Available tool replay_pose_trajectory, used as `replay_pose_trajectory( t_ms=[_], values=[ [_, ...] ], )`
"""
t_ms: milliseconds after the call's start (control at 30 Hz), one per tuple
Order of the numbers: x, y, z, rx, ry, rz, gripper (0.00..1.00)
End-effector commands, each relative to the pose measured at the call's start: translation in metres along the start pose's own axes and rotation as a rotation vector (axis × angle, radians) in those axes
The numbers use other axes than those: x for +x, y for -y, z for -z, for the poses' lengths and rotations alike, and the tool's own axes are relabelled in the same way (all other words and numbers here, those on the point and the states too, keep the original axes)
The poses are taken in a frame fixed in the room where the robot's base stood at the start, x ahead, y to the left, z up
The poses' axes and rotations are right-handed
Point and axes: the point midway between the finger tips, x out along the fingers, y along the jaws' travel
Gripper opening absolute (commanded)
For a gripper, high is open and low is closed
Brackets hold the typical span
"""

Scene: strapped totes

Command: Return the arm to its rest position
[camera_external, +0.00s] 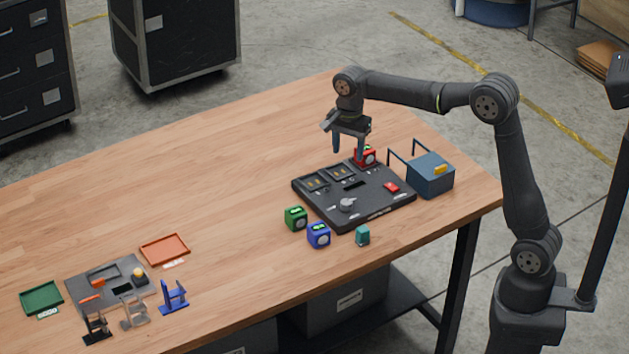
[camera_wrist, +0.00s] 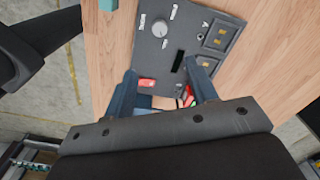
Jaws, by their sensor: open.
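My gripper (camera_external: 349,143) hangs from the outstretched arm, pointing down above the back edge of the dark panel (camera_external: 333,209). Its jaws are apart; in the wrist view the two blue-grey fingers (camera_wrist: 165,92) stand over the panel. A red cube (camera_external: 366,156) with a round pale face sits at the panel's back edge, just below and right of the fingers. In the wrist view part of a red thing (camera_wrist: 188,97) shows by one finger, mostly hidden. I cannot tell whether the fingers touch it.
A blue box (camera_external: 430,176) with upright posts stands right of the panel. A green cube (camera_external: 296,218), a blue cube (camera_external: 318,235) and a teal block (camera_external: 362,235) lie in front. Orange (camera_external: 164,250) and green trays (camera_external: 41,297) and small stands are at left. The table's back left is clear.

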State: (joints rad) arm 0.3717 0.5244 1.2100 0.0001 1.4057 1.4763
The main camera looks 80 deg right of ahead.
Motion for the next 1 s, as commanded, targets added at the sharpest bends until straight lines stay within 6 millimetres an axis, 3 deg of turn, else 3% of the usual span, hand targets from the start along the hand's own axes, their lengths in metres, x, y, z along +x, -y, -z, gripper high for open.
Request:
replay_pose_trajectory(
  t_ms=[267, 800, 1000],
  values=[
    [0.028, -0.001, 0.0, 0.0, 0.0, -0.005, 0.52],
    [0.135, -0.001, 0.0, 0.0, 0.0, -0.005, 0.52],
    [0.163, -0.001, 0.0, 0.0, 0.0, -0.003, 0.52]
  ],
)
